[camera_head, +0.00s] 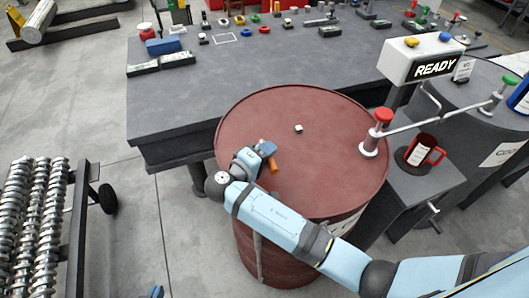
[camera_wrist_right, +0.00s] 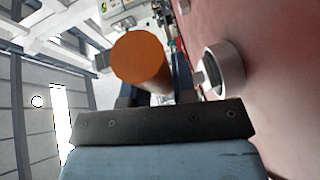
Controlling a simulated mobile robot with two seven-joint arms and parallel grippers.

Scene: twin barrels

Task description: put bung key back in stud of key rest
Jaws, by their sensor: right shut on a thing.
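My right gripper (camera_head: 268,152) is over the left part of the red barrel's top (camera_head: 320,185), shut on the bung key, whose orange handle (camera_head: 272,166) shows below the fingers. In the right wrist view the orange handle (camera_wrist_right: 140,58) points toward the camera, and the rest of the key is mostly hidden. A small grey fitting (camera_head: 298,128) stands on the barrel top, right of the gripper and apart from it. A round grey fitting also shows in the right wrist view (camera_wrist_right: 226,70). I cannot make out the key rest or its stud for certain. A small blue tip at the bottom edge may be my left gripper (camera_head: 156,291); its fingers cannot be made out.
A red-knobbed post (camera_head: 376,130) with a pale bar stands at the barrel's right rim. Beyond are a READY sign box (camera_head: 422,60) and a red mug (camera_head: 422,150). A grey table (camera_head: 270,75) with small items lies behind. A rack of metal screws (camera_head: 35,220) stands at left.

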